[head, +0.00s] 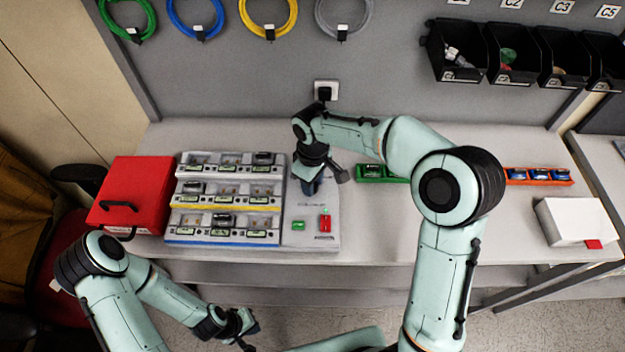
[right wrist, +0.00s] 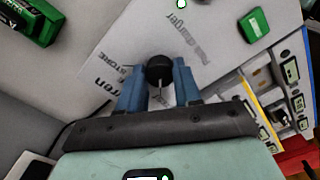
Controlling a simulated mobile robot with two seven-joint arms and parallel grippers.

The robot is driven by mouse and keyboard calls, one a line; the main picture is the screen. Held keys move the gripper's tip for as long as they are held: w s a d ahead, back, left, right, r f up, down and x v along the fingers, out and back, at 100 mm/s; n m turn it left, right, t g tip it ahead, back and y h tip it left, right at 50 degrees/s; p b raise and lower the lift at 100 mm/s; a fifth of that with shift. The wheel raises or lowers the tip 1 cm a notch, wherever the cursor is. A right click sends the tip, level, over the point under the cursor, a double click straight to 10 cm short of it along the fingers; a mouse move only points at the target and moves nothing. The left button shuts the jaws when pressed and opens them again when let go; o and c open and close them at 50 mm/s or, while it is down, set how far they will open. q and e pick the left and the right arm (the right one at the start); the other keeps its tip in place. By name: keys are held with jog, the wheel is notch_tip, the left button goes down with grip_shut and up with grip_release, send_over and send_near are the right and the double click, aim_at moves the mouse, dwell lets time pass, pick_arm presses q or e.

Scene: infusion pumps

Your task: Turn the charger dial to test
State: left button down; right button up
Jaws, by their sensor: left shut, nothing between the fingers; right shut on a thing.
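The charger (head: 285,238) is a light-grey unit with rows of battery bays on its left and a control panel on its right. Its black round dial (right wrist: 159,68) shows in the right wrist view, with a white pointer line toward the gripper. My right gripper (right wrist: 158,82) is shut on the dial, one blue finger on each side. In the head view, the right gripper (head: 310,188) is over the upper control panel and hides the dial. My left gripper (head: 238,328) is shut and empty, low in front of the table.
A green button (head: 299,225) and a red switch (head: 325,223) sit on the panel below the gripper. A red case (head: 130,190) stands left of the charger. A green tray (head: 370,172) lies to the right. A white box (head: 575,220) is far right.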

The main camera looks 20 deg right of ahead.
dwell(0.3)
jog(key=o, duration=1)
jog(key=shift+o, duration=0.2)
pick_arm(q)
jog(key=shift+w+r+p, duration=0.45)
jog(key=shift+w+r, duration=0.15)
jog(key=shift+w, duration=0.1)
pick_arm(e)
notch_tip(320, 180, up, 13)
jog(key=shift+r, duration=0.2)
